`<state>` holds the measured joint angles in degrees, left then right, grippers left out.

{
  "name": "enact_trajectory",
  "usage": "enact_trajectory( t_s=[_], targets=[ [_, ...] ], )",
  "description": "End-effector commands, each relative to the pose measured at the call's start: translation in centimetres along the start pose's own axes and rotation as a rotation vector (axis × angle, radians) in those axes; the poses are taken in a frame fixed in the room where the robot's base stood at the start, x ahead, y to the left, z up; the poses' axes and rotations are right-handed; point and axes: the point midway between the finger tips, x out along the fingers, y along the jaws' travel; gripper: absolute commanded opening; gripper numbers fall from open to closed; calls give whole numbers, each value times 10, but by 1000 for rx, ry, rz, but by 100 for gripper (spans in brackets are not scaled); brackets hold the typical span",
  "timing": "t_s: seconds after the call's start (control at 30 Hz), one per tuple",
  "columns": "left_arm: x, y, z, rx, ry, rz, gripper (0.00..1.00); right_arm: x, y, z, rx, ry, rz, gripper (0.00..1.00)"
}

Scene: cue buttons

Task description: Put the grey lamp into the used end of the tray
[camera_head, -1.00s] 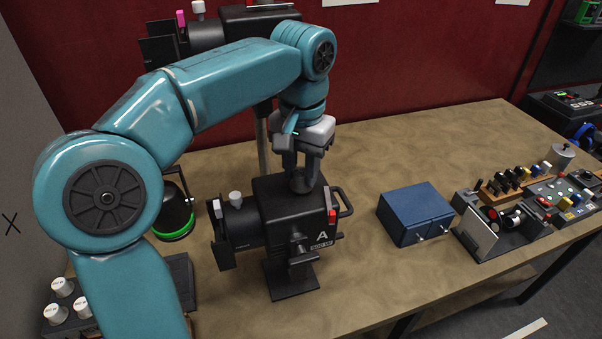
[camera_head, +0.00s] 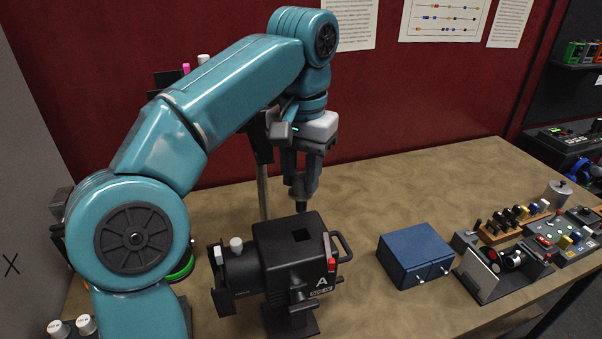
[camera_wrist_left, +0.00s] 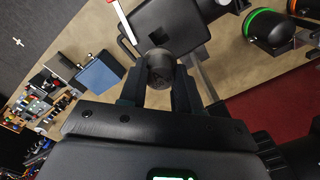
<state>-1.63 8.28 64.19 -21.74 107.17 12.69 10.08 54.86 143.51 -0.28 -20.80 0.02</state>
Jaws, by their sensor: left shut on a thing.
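My left gripper (camera_head: 301,190) is shut on a small dark grey cylinder, the grey lamp (camera_head: 300,204), and holds it upright above the black lantern marked A (camera_head: 270,275). In the left wrist view the lamp (camera_wrist_left: 160,70) sits between the two fingers, in front of the lantern (camera_wrist_left: 175,28). White-topped pieces (camera_head: 85,325) stand at the lower left edge, perhaps in the tray, which is mostly hidden by my arm and the frame edge. Its used end cannot be made out. My right gripper is not in view.
A blue box (camera_head: 415,256) stands right of the lantern. Switch panels and a wooden rack (camera_head: 515,222) crowd the right end of the bench. A second black lantern and its post (camera_head: 263,185) stand behind. The back middle of the bench is clear.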

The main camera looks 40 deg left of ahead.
Motion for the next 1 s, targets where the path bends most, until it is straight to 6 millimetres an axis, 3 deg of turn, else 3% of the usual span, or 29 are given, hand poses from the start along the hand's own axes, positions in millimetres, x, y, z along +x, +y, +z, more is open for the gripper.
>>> enact_trajectory(
  t_s=[0.53, 1.0],
  targets=[
    [-28, 0, 0, -1, 1, 0, 2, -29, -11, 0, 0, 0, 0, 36],
    [-52, 0, 0, 1, 1, 0, 2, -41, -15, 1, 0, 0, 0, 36]
  ],
)
